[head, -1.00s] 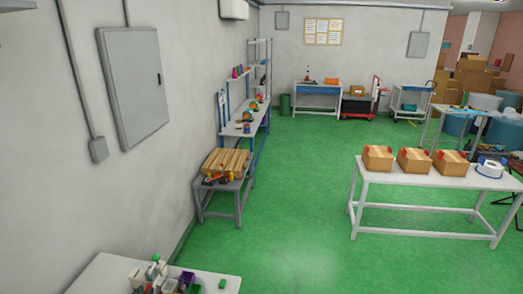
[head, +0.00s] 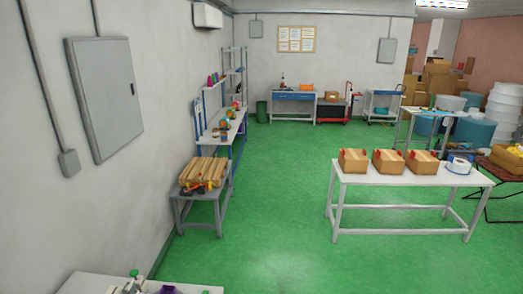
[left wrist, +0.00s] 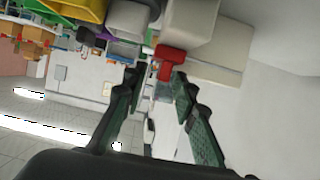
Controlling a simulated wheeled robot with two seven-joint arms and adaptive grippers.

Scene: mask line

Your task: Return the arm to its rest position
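My left gripper (left wrist: 156,76) shows in the left wrist view, with two dark green fingers spread apart. It is open, and I see nothing held in the gap between the fingers. A red object (left wrist: 170,58) shows beyond the fingertips; I cannot tell its distance. Neither arm nor gripper shows in the head view. My right gripper is in no frame.
A white table (head: 205,290) with small items, mostly cut off, is at the bottom left of the head view. Green floor (head: 270,240) between is clear.

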